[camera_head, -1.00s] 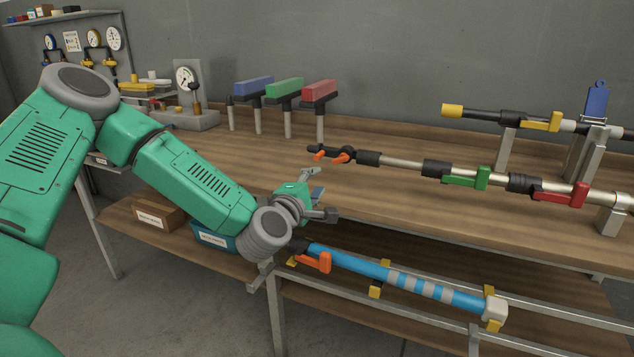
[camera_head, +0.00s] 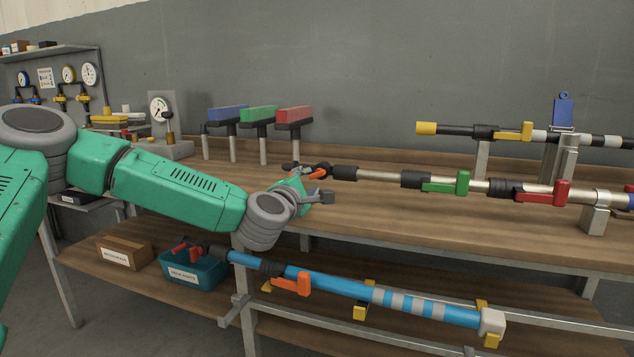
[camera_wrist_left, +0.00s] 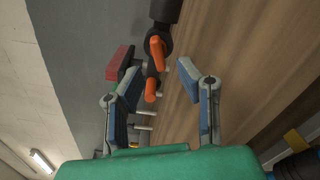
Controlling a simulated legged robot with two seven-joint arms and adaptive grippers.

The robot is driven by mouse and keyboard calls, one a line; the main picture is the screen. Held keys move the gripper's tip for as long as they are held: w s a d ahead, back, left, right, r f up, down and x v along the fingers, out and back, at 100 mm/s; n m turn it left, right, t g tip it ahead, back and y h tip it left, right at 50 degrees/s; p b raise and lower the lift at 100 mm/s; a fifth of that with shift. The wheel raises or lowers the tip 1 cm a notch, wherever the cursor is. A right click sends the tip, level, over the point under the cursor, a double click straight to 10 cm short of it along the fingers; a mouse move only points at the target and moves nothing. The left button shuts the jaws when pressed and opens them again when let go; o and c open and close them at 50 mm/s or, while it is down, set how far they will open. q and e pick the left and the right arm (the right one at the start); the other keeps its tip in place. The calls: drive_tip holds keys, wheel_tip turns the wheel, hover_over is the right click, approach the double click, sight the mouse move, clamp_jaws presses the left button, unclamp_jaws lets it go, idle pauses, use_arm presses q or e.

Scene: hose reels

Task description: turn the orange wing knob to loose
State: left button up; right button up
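The orange wing knob (camera_head: 318,174) sits at the left end of a silver-and-black pole (camera_head: 380,175) held above the bench. Its two orange wings show in the left wrist view, one upper (camera_wrist_left: 157,52) and one lower (camera_wrist_left: 151,88). My left gripper (camera_head: 309,184) is at the knob in the head view and partly hides it. In the left wrist view, my left gripper (camera_wrist_left: 158,72) is open, with one finger on either side of the wings. Gaps show between fingers and wings there; the depth is hard to judge. My right gripper is not in view.
Green (camera_head: 447,185) and red (camera_head: 546,194) levers sit further right on the pole. A black pole with a yellow end (camera_head: 427,128) is behind. Blue, green and red blocks (camera_head: 294,115) stand on posts behind the gripper. A blue pole (camera_head: 340,288) lies below.

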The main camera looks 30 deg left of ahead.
sight(316, 177)
use_arm(q)
drive_tip(key=b+x, duration=0.1)
drive_tip(key=x, duration=0.5)
drive_tip(key=shift+d, duration=0.1)
clamp_jaws()
